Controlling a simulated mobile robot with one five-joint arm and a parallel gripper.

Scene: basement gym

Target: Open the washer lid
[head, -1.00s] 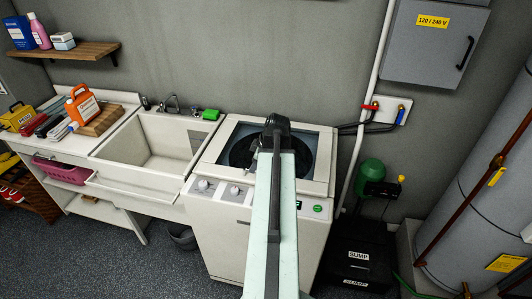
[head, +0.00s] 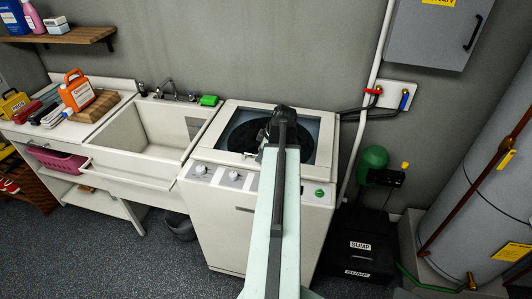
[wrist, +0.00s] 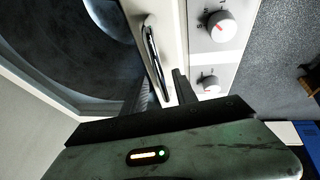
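The white washer (head: 240,225) stands right of the sink. Its lid (head: 230,108) is down flat, with a white frame around a dark window; part of it also shows in the wrist view (wrist: 60,45). The metal lid handle (wrist: 152,55) is a bar along the lid's front edge. My gripper (wrist: 163,88) is open, with its two dark fingers on either side of the handle's near end. I cannot tell whether they touch it. In the head view my arm hides the fingers and part of the lid.
Knobs (wrist: 221,26) sit on the panel beside the handle. The sink (head: 150,140) is to the left, with a green sponge (head: 209,100) on its rim. A black sump box (head: 360,245) and a grey tank (head: 485,190) stand to the right. Pipes run behind the washer.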

